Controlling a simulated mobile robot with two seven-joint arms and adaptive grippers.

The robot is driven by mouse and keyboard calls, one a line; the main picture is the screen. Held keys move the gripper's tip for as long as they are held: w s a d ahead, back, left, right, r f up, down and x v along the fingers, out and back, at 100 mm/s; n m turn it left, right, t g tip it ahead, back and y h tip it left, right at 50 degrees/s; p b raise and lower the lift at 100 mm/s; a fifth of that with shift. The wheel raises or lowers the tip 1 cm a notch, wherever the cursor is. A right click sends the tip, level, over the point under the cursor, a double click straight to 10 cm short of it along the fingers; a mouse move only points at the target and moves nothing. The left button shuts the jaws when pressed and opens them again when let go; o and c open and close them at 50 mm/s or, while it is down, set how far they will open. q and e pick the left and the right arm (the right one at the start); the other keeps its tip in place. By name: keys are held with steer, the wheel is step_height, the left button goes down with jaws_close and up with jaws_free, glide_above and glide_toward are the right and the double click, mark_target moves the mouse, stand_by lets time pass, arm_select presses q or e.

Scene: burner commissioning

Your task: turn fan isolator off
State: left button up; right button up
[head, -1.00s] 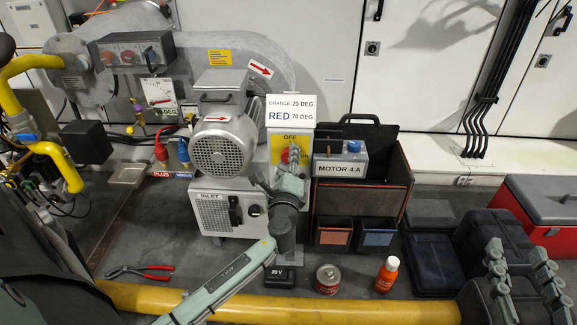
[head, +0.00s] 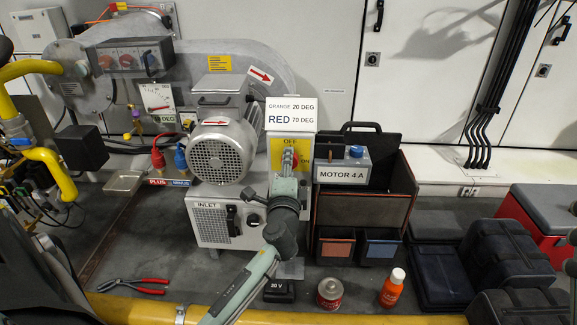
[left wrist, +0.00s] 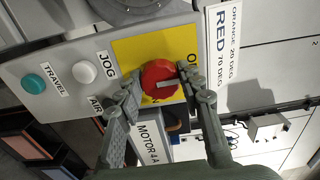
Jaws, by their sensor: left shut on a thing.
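The fan isolator is a red rotary knob (left wrist: 158,74) on a yellow plate (left wrist: 128,52) marked OFF and ON. In the left wrist view, a pale bar on the knob's face runs toward the OFF side. My left gripper (left wrist: 160,92) is shut on the knob, with one finger at each side of it. In the head view, my left gripper (head: 288,160) stands in front of the yellow plate (head: 277,157) below the word OFF and hides most of the knob. My right gripper is not clearly in view.
On the same panel, a white JOG button (left wrist: 84,70) and a teal TRAVEL button (left wrist: 35,84) sit beside the plate. The MOTOR 4 A box (head: 340,172) stands close on the right. The fan motor (head: 221,150) is close on the left. A yellow pipe (head: 400,320) crosses the front.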

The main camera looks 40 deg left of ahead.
stand_by(0.3)
arm_select(q)
steer(key=o, duration=1.2)
steer(key=shift+c, duration=0.2)
steer(key=shift+s, duration=0.1)
steer(key=v, duration=1.2)
